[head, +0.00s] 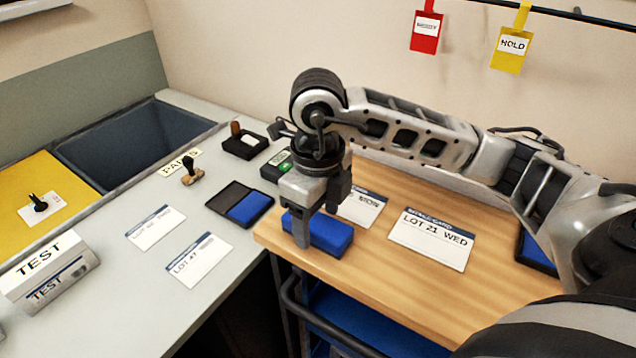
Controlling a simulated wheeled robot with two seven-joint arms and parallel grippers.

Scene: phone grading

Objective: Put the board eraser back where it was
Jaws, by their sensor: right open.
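A blue block (330,236), which looks like the board eraser, lies on the left end of the wooden cart top (400,290). My right gripper (317,226) points down over it with its jaws open. One finger stands in front of the block's near left side and hides part of it; the other is at its far side. I cannot tell whether the fingers touch it. My left gripper is out of view.
Cards, including LOT 21 WED (433,238), lie on the cart. The grey counter (130,275) at left holds an ink pad (248,207), a stamp (191,171), a black tray (243,146), cards and a TEST box (50,273). A dark recessed bin (130,145) is behind. My right arm spans the cart.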

